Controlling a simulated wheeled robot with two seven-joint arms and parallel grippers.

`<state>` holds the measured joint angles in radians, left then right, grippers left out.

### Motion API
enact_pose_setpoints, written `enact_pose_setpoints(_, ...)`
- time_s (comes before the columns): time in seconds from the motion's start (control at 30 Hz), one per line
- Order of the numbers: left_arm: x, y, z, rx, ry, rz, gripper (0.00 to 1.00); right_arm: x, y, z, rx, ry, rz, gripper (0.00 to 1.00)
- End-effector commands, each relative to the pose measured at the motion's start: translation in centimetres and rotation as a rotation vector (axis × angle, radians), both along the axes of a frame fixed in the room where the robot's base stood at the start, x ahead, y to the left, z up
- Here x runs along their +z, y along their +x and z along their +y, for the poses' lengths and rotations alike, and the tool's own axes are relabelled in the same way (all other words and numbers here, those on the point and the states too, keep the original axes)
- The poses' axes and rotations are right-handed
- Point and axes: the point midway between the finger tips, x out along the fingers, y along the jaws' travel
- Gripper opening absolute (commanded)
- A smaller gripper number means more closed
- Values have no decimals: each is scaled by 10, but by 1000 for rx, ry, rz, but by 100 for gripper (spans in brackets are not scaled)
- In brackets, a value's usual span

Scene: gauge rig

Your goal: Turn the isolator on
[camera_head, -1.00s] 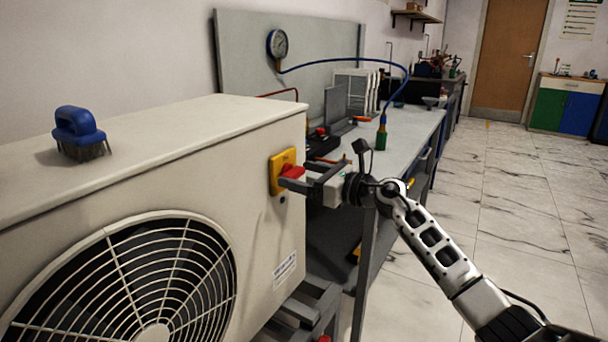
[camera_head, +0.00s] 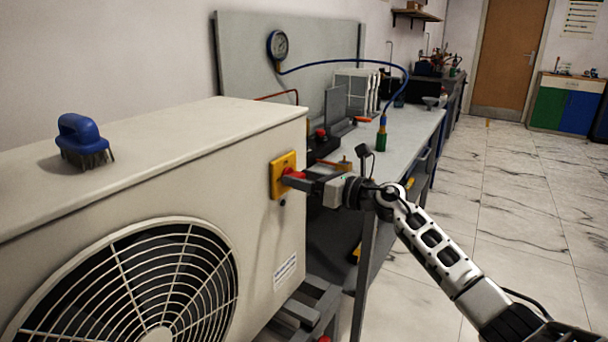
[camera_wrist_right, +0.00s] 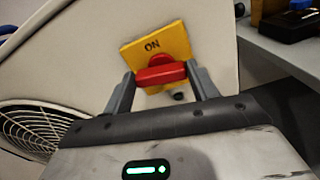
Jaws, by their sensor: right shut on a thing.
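In the right wrist view the plate (camera_wrist_right: 155,42) carries the word ON, and the red handle (camera_wrist_right: 160,75) lies across between the fingers. My right gripper (camera_head: 299,182) is shut on the red handle, with one finger at each end of it in the right wrist view. The gripper hides part of the handle in the head view. My left gripper is not in view.
A blue-handled brush (camera_head: 82,140) lies on top of the unit. Behind stands a workbench (camera_head: 402,137) with a gauge (camera_head: 278,45), a blue hose (camera_head: 345,61) and tools. A fan grille (camera_head: 135,285) is on the unit's front. The floor at the right is clear.

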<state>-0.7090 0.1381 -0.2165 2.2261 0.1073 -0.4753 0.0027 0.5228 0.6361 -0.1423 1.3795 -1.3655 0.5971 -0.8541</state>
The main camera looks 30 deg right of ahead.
Motion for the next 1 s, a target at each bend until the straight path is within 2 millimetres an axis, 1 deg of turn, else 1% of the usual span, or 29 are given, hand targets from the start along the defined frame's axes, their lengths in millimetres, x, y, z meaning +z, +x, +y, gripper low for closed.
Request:
enact_pose_setpoints(0.03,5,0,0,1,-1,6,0,2,0,0,0,35,25,35)
enact_pose_setpoints(0.53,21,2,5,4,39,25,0,3,1,-3,-1,444,266,35)
enact_pose_setpoints(1.0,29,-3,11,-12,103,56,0,1,2,-4,-3,827,491,35)
